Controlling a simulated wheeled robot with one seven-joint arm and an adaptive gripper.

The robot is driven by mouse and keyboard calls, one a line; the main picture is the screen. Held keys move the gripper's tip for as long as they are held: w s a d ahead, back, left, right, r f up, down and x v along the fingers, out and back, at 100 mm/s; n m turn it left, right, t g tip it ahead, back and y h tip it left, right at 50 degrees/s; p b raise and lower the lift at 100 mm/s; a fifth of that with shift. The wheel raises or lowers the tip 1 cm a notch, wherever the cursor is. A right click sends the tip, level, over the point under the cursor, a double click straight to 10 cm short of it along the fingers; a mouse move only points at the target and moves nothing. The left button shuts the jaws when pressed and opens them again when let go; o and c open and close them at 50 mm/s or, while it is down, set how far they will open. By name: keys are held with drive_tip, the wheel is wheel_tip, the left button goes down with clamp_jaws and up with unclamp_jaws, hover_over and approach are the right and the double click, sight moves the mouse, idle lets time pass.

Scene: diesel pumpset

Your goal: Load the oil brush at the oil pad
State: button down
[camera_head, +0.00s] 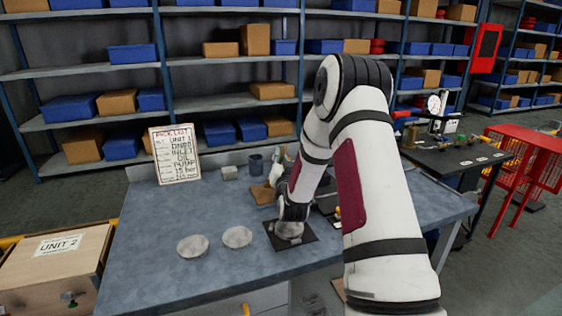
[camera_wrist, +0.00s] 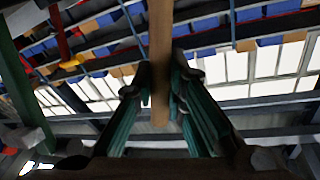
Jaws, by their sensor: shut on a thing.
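My gripper (camera_wrist: 160,84) shows in the wrist view with its two teal-sided fingers closed from both sides on a straight wooden stick (camera_wrist: 160,40). The stick looks like the handle of the oil brush; its bristles are not seen. In the head view my arm reaches down over the blue-grey bench, and it hides the gripper's grasp. A dark square mat (camera_head: 309,236) lies near the bench's front under my arm's lower end. It may be the oil pad, but I cannot tell for sure. Whether the brush touches any pad is hidden.
Two grey round discs (camera_head: 193,246) lie at the bench's front left. A pick list board (camera_head: 175,154) and a dark cup (camera_head: 256,164) stand at the back. A wooden crate (camera_head: 52,268) is left of the bench, a red cart (camera_head: 520,165) far right. The bench's left side is mostly clear.

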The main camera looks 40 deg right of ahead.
sight(284, 148)
drive_tip(key=shift+r+p, duration=1)
drive_tip(key=shift+r, duration=1.75)
